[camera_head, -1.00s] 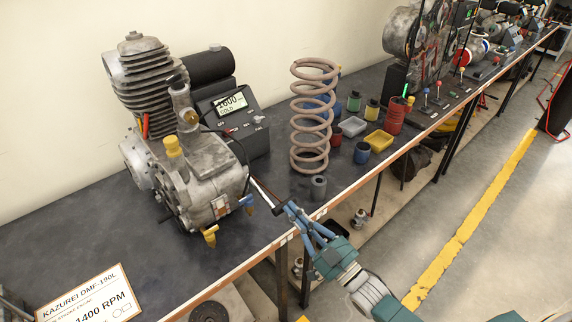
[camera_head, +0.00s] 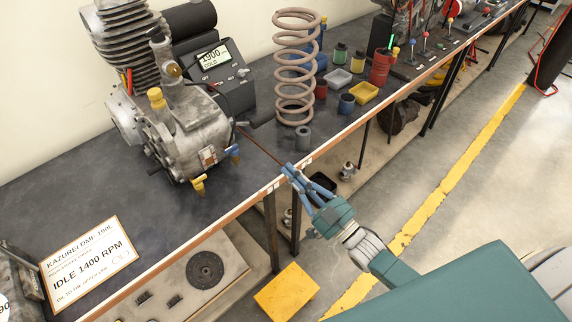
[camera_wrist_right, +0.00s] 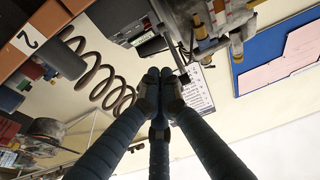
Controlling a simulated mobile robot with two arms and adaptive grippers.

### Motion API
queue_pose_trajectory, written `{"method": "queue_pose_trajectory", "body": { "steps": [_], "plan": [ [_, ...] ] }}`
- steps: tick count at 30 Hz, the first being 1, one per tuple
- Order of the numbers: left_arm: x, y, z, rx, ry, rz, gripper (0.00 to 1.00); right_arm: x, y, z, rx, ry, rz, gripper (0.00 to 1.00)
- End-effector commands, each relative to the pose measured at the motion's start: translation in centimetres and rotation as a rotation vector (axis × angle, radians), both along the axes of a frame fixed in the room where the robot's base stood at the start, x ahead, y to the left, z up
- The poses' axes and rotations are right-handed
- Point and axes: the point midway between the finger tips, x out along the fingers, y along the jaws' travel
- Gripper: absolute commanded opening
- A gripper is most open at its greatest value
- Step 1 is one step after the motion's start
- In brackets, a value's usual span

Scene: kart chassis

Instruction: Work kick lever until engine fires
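The grey finned engine (camera_head: 185,130) stands on the dark bench at the left in the head view. Its thin kick lever (camera_head: 262,146) sticks out to the right, toward the bench's front edge. My right gripper (camera_head: 288,170) is at the lever's outer end, with its fingers close together. In the right wrist view, the lever's metal shaft (camera_wrist_right: 173,45) runs down to the fingertips (camera_wrist_right: 160,88), which appear closed around its end piece; the exact contact is partly hidden. The engine's display (camera_head: 213,55) seems to read 1900 and COLD. My left gripper is not in view.
Several small cups and a yellow tray (camera_head: 363,92) lie beyond. An "IDLE 1400 RPM" sign (camera_head: 90,262) lies front left. A yellow step (camera_head: 286,292) is on the floor.

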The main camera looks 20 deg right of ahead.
Motion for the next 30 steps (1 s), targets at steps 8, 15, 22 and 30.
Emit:
{"method": "queue_pose_trajectory", "body": {
  "steps": [8,15,22,30],
  "plan": [
    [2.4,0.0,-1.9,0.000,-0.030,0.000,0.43,-2.4,-1.1,-3.9,0.000,-0.002,-0.001,0.00],
    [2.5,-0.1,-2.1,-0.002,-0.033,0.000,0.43,-2.9,-1.4,-4.4,0.002,-0.006,-0.001,0.00],
    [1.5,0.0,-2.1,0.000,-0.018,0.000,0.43,-2.9,-1.4,-4.4,0.002,-0.006,-0.001,0.00],
    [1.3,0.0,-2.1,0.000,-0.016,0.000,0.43,-2.9,-1.3,-4.4,0.002,-0.006,-0.001,0.00]
  ]
}}
